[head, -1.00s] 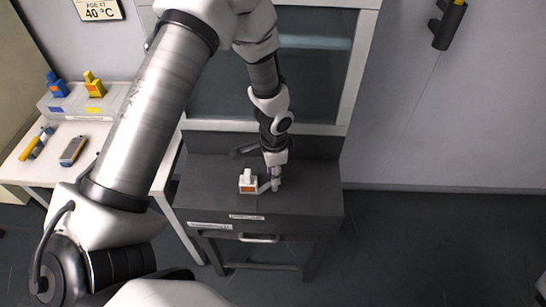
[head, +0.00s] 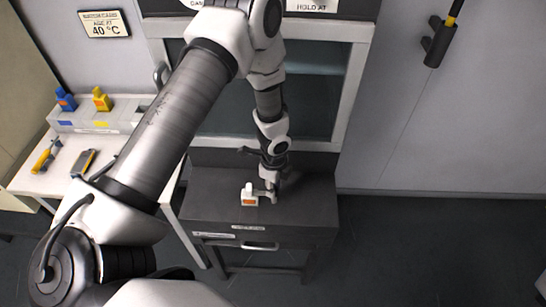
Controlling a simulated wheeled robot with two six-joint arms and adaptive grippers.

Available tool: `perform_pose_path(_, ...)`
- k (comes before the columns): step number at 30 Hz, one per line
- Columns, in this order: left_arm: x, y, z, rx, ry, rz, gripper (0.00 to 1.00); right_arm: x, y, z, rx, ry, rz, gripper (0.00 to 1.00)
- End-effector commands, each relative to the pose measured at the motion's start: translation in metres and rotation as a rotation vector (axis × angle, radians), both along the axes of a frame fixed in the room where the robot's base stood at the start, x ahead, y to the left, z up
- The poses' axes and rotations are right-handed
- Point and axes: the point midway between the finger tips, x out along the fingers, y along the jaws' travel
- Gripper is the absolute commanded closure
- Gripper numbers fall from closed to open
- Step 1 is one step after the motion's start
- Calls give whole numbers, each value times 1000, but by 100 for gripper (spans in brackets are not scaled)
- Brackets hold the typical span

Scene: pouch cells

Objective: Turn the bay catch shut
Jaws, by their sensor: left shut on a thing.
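A small white block with an orange face (head: 249,196) stands on top of the dark bench, below the glazed cabinet front. A short pale lever (head: 264,195), which I take to be the bay catch, reaches from beside the block towards my gripper. My left gripper (head: 272,190) points down at the right of the block and is shut on this lever. The fingers are small here and partly hide the lever, so its exact angle is hard to read. My right gripper is not in view.
The dark bench (head: 312,206) is bare to the right of the gripper. Behind it rises a glazed cabinet with a white frame (head: 350,95). A white table (head: 68,184) at left holds a grey rack with blue and yellow pieces, and tools. A dark holder (head: 437,45) hangs on the right wall.

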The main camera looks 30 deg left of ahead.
Motion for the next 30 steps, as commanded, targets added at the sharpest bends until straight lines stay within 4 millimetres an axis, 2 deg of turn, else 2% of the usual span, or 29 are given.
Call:
perform_pose_path(16,-1,-1,-2,0,2,-33,100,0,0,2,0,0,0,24)
perform_pose_path(17,-1,-1,-2,0,2,-33,68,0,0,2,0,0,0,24)
perform_pose_path(18,-1,-1,-2,0,2,-33,54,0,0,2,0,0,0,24)
perform_pose_path(19,-1,-1,-1,0,2,-33,46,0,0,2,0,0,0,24)
perform_pose_path(30,0,0,5,0,0,-31,46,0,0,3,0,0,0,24)
